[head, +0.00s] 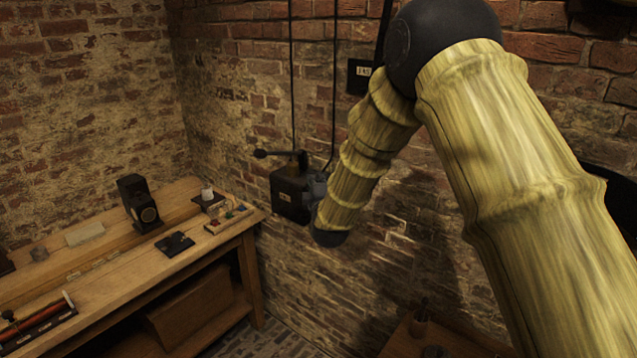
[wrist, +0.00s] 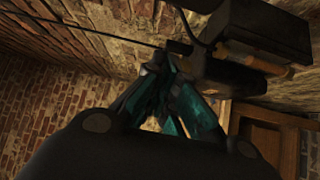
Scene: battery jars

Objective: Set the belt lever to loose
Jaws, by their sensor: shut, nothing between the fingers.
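The belt lever (head: 280,154) is a dark bar with a round knob at its left end. It lies nearly level, pointing left, on top of a black box (head: 288,195) on the brick wall. My gripper (head: 318,186) is at the right side of this box, partly hidden behind my arm. In the wrist view my gripper (wrist: 172,68) has its teal-and-dark fingers together and empty. A dark box shape (wrist: 268,38) is at their upper right. Whether the fingers touch the lever or box cannot be told. No loose or tight marking is readable.
A wooden workbench (head: 110,262) stands at the left with a black instrument (head: 139,203) and small parts on it. Two dark cords run up the wall above the box. A small dark plaque (head: 361,75) hangs higher up. A low wooden surface (head: 405,340) is below my arm.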

